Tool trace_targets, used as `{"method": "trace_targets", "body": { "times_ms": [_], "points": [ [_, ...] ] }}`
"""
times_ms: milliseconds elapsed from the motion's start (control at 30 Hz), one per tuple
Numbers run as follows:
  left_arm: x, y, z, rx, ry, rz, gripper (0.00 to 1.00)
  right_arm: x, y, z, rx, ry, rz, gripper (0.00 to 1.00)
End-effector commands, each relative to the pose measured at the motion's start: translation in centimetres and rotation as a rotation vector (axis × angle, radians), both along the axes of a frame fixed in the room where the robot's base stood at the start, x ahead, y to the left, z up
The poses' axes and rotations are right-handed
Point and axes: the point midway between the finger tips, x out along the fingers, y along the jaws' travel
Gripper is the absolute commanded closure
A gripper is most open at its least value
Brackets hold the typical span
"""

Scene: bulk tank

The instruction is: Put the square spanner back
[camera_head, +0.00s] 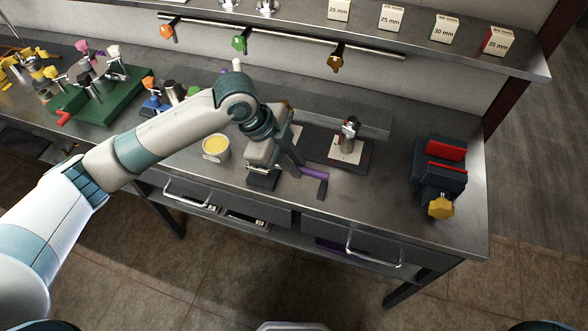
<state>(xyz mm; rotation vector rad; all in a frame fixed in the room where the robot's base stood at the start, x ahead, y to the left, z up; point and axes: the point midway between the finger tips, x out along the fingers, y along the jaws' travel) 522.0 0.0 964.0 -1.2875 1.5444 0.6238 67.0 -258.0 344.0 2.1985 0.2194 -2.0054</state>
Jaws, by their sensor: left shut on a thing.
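My left gripper (287,168) reaches down over the bench from the left. It is shut on a tool with a purple bar and a dark end (314,175), which I take to be the square spanner. The tool is low over the front part of the bench top; I cannot tell whether it touches. The gripper hides part of it. A rail (290,38) on the back wall carries an orange (167,31), a green (239,43) and a yellow-brown (335,62) hanging tool. A purple spot shows at the rail, mostly behind my arm. My right gripper is out of view.
A dark vise (438,170) with red jaws stands at the right. A block with a metal fitting (347,145) is just right of my gripper, and a yellow-filled cup (216,148) is left of it. A green stand (100,92) is far left. The front right bench (390,215) is clear.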

Motion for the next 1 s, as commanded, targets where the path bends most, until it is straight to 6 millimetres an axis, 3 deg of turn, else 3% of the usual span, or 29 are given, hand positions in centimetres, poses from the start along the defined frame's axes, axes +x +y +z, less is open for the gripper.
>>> {"method": "trace_targets", "body": {
  "times_ms": [367,733,1000],
  "points": [
    [0.2,0.0,-0.2,-0.001,-0.001,0.0,1.0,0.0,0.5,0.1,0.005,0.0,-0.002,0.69],
    [0.1,0.1,-3.7,-0.001,0.001,0.001,1.0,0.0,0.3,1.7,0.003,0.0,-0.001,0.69],
    [0.2,0.1,-4.1,0.0,-0.001,-0.001,1.0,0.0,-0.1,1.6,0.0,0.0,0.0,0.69]
  ]
}}
